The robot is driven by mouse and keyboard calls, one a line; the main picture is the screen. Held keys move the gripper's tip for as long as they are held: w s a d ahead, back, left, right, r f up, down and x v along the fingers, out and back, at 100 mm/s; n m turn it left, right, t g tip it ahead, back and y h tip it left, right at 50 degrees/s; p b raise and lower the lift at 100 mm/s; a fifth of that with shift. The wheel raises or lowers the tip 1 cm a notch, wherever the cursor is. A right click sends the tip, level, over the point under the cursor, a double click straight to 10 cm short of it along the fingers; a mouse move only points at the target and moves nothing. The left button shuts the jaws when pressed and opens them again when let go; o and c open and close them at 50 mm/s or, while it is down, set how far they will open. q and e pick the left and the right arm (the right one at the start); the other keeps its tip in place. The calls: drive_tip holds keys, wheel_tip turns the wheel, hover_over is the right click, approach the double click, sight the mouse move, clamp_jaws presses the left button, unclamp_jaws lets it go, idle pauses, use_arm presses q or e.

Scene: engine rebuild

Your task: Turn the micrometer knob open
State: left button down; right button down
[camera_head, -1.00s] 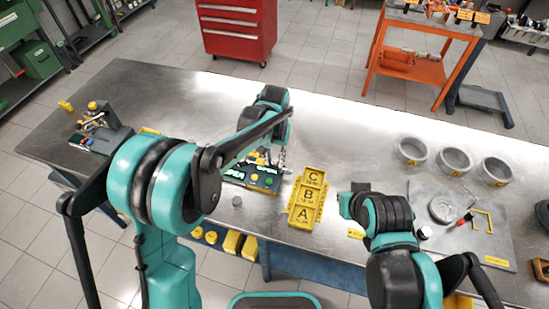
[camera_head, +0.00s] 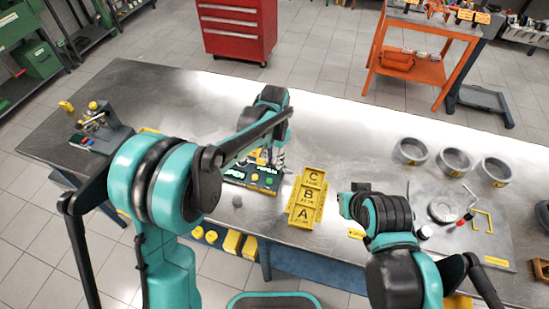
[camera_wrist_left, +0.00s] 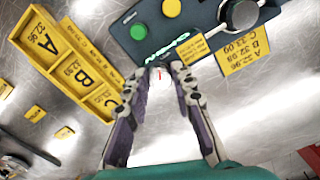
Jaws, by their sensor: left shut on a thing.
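The dark micrometer station (camera_head: 262,187) stands on the bench, left of the yellow A-B-C tray (camera_head: 306,199). It has a yellow button, a green button and a lit green display. In the left wrist view the station (camera_wrist_left: 205,16) fills the top, with a round metal part (camera_wrist_left: 241,15) on its right side. My left gripper (camera_head: 277,162) reaches down over the station. In the left wrist view its fingertips (camera_wrist_left: 161,74) meet the station's edge by the display, shut on the micrometer knob, which they mostly hide. My right gripper (camera_head: 349,203) is over the bench; its fingers are not clear.
Three grey rings (camera_head: 455,160) stand at the right of the bench. A mat (camera_head: 497,240) with a round part and a yellow bracket lies in front of them. A fixture (camera_head: 100,128) stands at the far left. The bench's back middle is clear.

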use_arm(q)
drive_tip(key=c, duration=1.3)
unclamp_jaws()
wheel_tip(320, 180, up, 12)
